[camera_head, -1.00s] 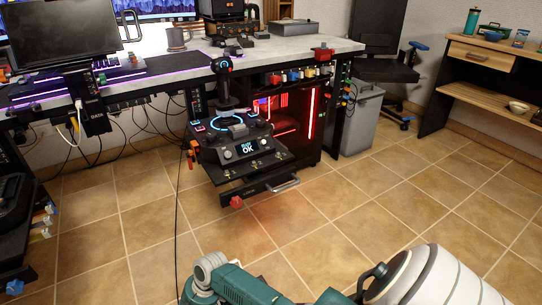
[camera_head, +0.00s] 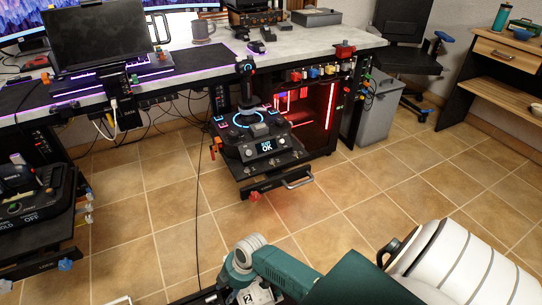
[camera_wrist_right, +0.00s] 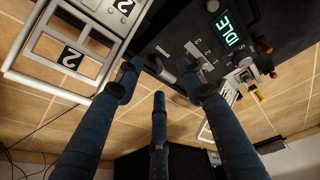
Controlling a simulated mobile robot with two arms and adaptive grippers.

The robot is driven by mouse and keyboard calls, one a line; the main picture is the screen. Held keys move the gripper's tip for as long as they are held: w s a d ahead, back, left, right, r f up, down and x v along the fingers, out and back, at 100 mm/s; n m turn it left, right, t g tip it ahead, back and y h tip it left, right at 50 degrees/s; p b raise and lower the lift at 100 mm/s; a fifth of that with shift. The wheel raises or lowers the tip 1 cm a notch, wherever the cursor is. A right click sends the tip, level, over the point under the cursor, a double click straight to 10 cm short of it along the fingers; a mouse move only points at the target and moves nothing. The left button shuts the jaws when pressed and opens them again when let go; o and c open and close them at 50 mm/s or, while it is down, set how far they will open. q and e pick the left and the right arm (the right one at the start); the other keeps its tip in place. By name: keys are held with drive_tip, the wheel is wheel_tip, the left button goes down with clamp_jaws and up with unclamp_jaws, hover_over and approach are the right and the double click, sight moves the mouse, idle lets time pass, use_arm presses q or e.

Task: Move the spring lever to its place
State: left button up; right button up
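In the right wrist view, my right gripper (camera_wrist_right: 158,85) has its blue fingers spread, with nothing clearly held between them. Beyond the fingertips is a black control panel (camera_wrist_right: 170,25) with a lit display (camera_wrist_right: 227,30) reading IDLE. A short grey lever (camera_wrist_right: 162,70) shows between the fingertips, near numbered position marks. I cannot tell for sure which part is the spring lever. In the head view my right arm (camera_head: 285,270) reaches in along the bottom edge; its fingertips are hidden. My left gripper is out of view.
A white frame (camera_wrist_right: 68,58) with labels marked 2 is beside the panel. In the head view, a joystick console (camera_head: 262,148) is on a pull-out shelf under the desk (camera_head: 300,38). Another console (camera_head: 35,205) is at left. Tiled floor (camera_head: 380,185) is clear between.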

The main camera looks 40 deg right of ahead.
drive_tip(key=s+d+r+m+t+h+p, duration=0.1)
drive_tip(key=s+m+p, duration=0.6)
drive_tip(key=s+p, duration=0.9)
drive_tip(key=shift+s+d+r+h, duration=0.4)
drive_tip(key=shift+s+h, duration=0.3)
drive_tip(key=shift+s, duration=0.45)
drive_tip(key=shift+f, duration=0.1)
